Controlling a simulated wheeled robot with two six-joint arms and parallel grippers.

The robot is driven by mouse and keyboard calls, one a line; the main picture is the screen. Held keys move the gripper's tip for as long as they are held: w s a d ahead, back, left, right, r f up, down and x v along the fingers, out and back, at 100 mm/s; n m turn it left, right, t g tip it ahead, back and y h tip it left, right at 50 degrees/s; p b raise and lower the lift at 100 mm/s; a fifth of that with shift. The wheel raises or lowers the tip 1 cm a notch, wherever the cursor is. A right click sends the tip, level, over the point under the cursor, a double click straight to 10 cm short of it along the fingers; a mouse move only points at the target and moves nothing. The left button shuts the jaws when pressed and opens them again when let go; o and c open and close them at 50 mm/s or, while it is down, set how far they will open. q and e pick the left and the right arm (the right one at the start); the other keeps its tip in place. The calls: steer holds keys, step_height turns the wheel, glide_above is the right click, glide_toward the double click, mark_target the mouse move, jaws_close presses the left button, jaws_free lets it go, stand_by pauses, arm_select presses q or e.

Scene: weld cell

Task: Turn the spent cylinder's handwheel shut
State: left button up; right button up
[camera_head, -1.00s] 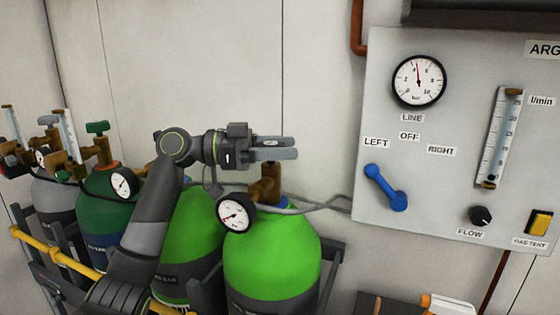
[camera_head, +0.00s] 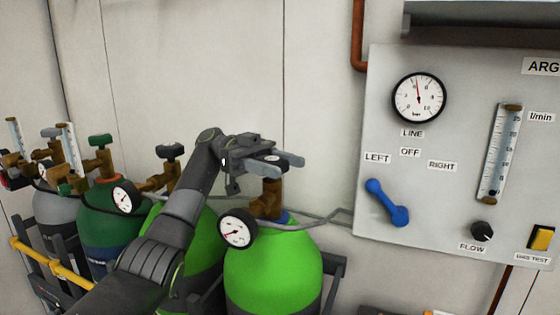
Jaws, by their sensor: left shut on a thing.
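Two bright green cylinders stand side by side. The right one (camera_head: 272,262) has a brass valve (camera_head: 268,200) and a round gauge (camera_head: 237,229) with its needle at the low left of the dial. My left gripper (camera_head: 276,163) is at the top of this valve, its fingers shut on the handwheel, which they and the gripper body hide. The left bright green cylinder (camera_head: 205,246) is partly behind my left arm. Its dark handwheel (camera_head: 170,151) and its gauge (camera_head: 124,197) are clear of the gripper. My right gripper is out of view.
A wall panel at right carries a line gauge (camera_head: 419,98), a blue lever (camera_head: 387,202) pointing toward LEFT, a flow tube (camera_head: 500,153), a flow knob (camera_head: 482,231) and a yellow button (camera_head: 541,238). A dark green cylinder (camera_head: 107,225) and a yellow rail (camera_head: 55,265) are at left.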

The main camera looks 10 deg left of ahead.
mark_target(279, 162)
arm_select(q)
steer(key=shift+f+g, duration=0.1)
steer(key=shift+g, duration=0.2)
steer(key=o, duration=1)
step_height(279, 162, up, 10)
steer(key=shift+r+b, duration=0.1)
steer(key=shift+b, duration=0.4)
steer(key=shift+c, duration=0.2)
